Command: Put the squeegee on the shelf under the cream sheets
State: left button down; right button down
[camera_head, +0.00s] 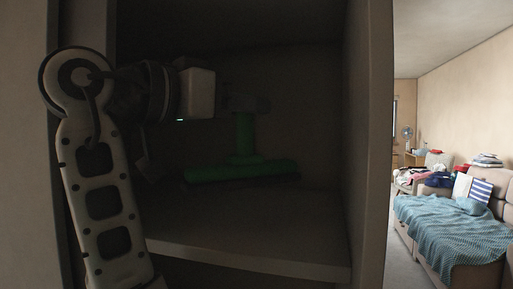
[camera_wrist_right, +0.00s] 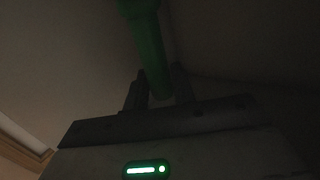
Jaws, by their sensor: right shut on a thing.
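The green squeegee (camera_head: 243,137) is upright inside a dark shelf compartment, handle up and wide head (camera_head: 240,172) down. My right gripper (camera_head: 249,103) is shut on the top of its handle. In the right wrist view the handle (camera_wrist_right: 149,50) runs between the two fingers (camera_wrist_right: 158,90). The head is at or just above the shelf board (camera_head: 250,252); I cannot tell whether it touches. I see no cream sheets in either view. My left gripper is not in view.
The compartment has a right side wall (camera_head: 368,140) and a dark back wall. Board space in front of the squeegee is bare. Outside at right stand a sofa with a blue blanket (camera_head: 455,230), a striped cushion (camera_head: 480,189) and piled laundry (camera_head: 415,175).

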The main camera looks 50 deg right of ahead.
aim_at(256, 161)
jog(key=d+f, duration=0.2)
jog(key=shift+d+f, duration=0.15)
jog(key=shift+f, duration=0.15)
jog(key=f, duration=0.1)
jog(key=f+p, duration=0.1)
jog(key=f, duration=0.1)
jog(key=shift+d, duration=0.25)
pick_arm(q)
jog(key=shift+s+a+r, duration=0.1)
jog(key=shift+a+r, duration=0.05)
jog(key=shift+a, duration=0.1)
pick_arm(e)
jog(key=shift+f, duration=0.3)
jog(key=shift+f, duration=0.2)
jog(key=c, duration=1.5)
grip_release()
jog(key=o, duration=0.3)
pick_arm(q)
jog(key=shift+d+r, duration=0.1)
pick_arm(e)
jog(key=shift+o, duration=0.2)
